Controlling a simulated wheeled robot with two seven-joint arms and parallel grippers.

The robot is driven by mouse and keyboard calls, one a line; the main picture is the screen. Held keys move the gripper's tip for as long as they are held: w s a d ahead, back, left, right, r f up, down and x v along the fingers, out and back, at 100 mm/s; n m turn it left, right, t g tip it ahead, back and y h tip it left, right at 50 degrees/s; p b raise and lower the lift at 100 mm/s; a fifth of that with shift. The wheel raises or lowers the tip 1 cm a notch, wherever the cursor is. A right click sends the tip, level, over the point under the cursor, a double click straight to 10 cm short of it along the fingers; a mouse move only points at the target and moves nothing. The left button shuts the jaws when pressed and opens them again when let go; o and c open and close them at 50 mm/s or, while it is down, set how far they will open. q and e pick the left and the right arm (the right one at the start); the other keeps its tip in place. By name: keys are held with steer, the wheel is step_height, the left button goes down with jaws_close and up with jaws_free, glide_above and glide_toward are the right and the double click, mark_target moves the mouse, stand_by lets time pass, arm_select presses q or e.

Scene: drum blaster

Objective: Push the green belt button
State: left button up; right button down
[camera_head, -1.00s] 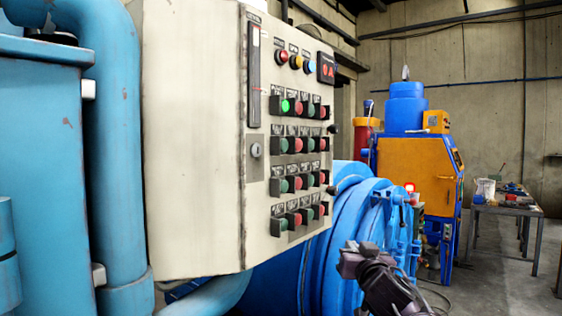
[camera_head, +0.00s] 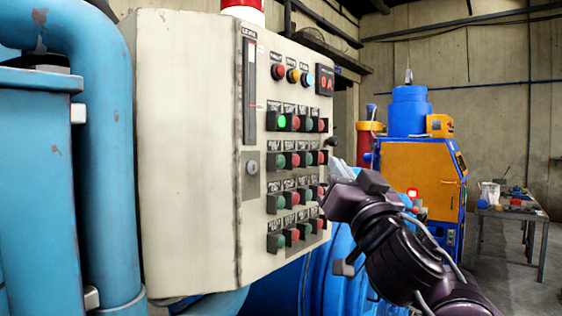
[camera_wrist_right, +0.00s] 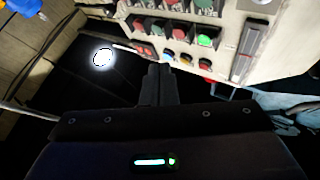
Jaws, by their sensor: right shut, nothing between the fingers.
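A beige control panel (camera_head: 190,140) carries several rows of green and red push buttons in dark guards. One green button at the left of the top row (camera_head: 281,121) is lit; it also shows upside down in the wrist view (camera_wrist_right: 205,40). The labels are too small to read, so I cannot tell which green button is the belt one. My right gripper (camera_head: 339,169) is shut and empty, just right of the button rows; I cannot tell its exact gap to the panel. Its closed fingers (camera_wrist_right: 158,73) show near the round lamps in the wrist view. My left gripper is out of view.
Red, yellow and blue round lamps (camera_head: 293,75) and a red display (camera_head: 324,86) sit above the buttons. A dark knob (camera_head: 331,142) sticks out at the panel's right edge. Blue pipes (camera_head: 95,130) stand left. An orange machine (camera_head: 420,175) and a table (camera_head: 505,211) stand behind.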

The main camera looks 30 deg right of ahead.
mark_target(279, 162)
steer(key=shift+w, duration=0.1)
steer(key=w+a+b, duration=0.2)
steer(key=w+a, duration=0.1)
steer(key=w, duration=0.5)
steer(key=shift+a, duration=0.2)
stand_by(0.3)
steer(key=shift+w, duration=0.1)
stand_by(1.9)
steer(key=shift+w+a, duration=0.2)
steer(key=shift+w, duration=0.15)
